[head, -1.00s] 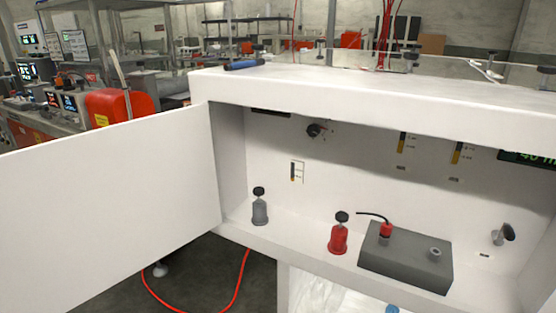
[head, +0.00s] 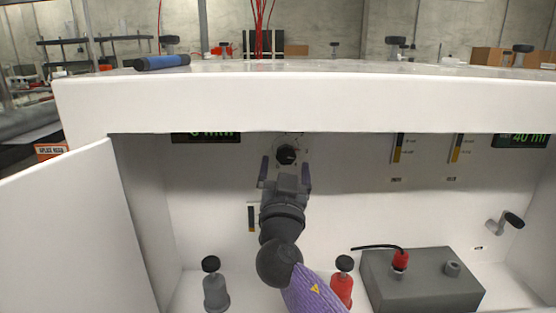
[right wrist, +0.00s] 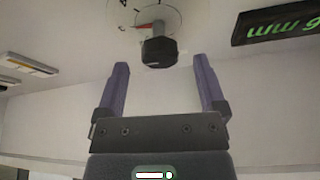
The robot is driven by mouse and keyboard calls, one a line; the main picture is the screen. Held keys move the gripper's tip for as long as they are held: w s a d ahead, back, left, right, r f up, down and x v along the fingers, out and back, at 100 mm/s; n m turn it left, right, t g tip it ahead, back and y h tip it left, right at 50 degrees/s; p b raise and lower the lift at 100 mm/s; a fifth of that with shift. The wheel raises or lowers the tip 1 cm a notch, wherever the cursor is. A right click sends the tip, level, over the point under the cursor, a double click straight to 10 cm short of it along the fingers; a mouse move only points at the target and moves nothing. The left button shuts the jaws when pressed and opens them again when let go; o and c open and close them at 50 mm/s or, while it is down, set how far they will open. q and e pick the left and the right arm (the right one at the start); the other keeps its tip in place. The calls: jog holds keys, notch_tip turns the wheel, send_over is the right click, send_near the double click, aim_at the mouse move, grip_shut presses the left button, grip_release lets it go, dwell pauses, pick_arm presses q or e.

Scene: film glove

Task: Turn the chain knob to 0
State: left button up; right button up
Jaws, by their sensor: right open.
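The chain knob, a round black knob (head: 287,154) on a pale dial, sits on the back wall inside the white cabinet. In the right wrist view the knob (right wrist: 159,50) stands out from its dial, with a red mark beside its shaft; the dial's figures are too small to read. My right gripper (head: 285,168) is open and empty just below and in front of the knob. In the right wrist view its two purple fingers (right wrist: 160,80) point toward the knob, one on each side of it, with a gap before it. My left gripper is not in view.
The open door (head: 75,235) stands at the left and the cabinet's thick top edge (head: 310,97) hangs above my arm. A crank handle (head: 505,222) is at right.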

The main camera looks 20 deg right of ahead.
aim_at(285, 160)
jog(key=x, duration=0.3)
jog(key=shift+w+d, duration=0.15)
jog(key=c, duration=0.4)
grip_shut()
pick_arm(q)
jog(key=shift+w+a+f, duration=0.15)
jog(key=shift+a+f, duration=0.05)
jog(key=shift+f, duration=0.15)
